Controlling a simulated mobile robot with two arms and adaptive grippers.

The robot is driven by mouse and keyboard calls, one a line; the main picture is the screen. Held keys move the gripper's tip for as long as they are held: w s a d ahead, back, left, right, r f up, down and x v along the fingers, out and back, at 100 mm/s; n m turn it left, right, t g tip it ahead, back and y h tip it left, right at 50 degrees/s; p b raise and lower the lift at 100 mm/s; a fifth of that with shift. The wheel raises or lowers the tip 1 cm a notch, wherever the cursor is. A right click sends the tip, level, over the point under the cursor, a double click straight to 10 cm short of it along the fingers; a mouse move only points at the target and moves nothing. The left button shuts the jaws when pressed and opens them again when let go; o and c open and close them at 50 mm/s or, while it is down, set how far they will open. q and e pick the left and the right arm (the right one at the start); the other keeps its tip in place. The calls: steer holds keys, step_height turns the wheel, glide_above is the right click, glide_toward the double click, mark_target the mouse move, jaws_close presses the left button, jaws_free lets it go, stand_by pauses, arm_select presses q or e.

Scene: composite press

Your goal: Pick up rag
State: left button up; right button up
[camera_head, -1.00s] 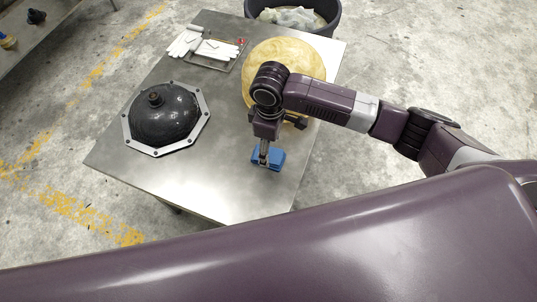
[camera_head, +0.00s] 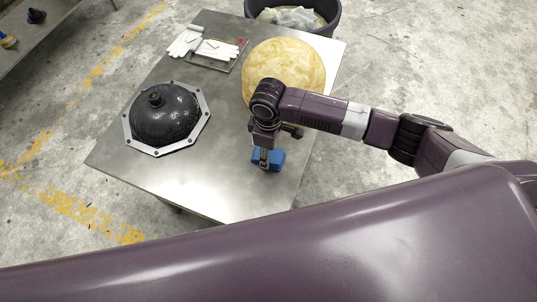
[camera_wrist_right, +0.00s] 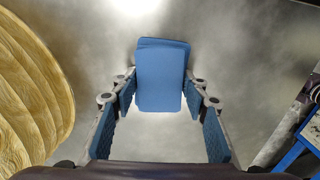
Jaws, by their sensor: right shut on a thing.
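The rag (camera_head: 275,161) is a small blue folded cloth at the near right part of the metal table, below the yellow dome in the head view. My right gripper (camera_head: 264,164) reaches down onto it from above and is shut on it. In the right wrist view the rag (camera_wrist_right: 162,72) sits between the fingertips of my right gripper (camera_wrist_right: 161,95), with a finger at each side. I cannot tell whether the rag is clear of the tabletop. My left gripper is not in view.
The metal table (camera_head: 235,190) also bears a black dome (camera_head: 168,118) on an octagonal flange, a large yellow dome (camera_head: 290,65), and white gloves (camera_head: 186,43) by a tray (camera_head: 222,62). A dark bin (camera_head: 325,25) stands behind it. The table's near middle is bare.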

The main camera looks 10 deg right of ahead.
steer(key=shift+r, duration=0.1)
step_height(320, 180, up, 20)
stand_by(0.6)
